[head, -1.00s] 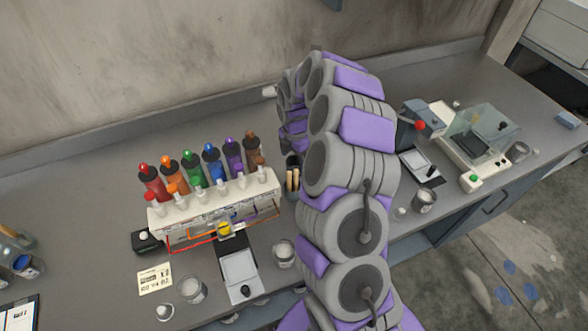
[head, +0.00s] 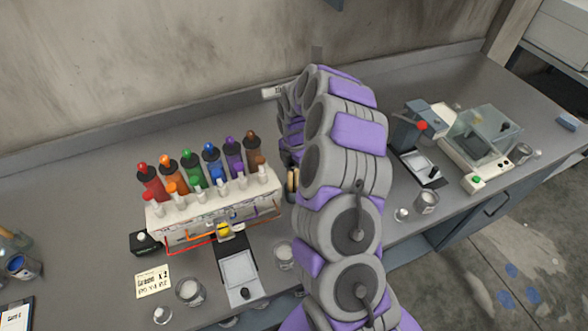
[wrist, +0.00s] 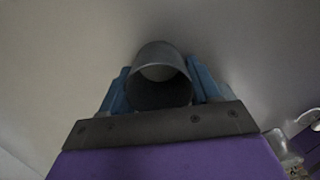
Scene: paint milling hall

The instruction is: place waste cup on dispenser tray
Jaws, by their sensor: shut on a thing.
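My gripper (wrist: 160,85) is shut on a dark grey cup (wrist: 158,51), with a blue finger on each side. I look into its open mouth in the wrist view; its inside is dark. In the head view my arm hides the gripper. A small pale piece with dark marks (head: 272,93) shows at the arm's far end by the wall; I cannot tell if it is part of the cup. The dispenser (head: 215,203) is a white bar with nozzles and several coloured bottles.
Small cups stand left (head: 190,291) and right (head: 284,255) of the tray. A note card (head: 153,282) and dark button box (head: 144,243) are at left. A brush holder (head: 291,181) is half hidden by my arm. A balance (head: 485,138) stands at right.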

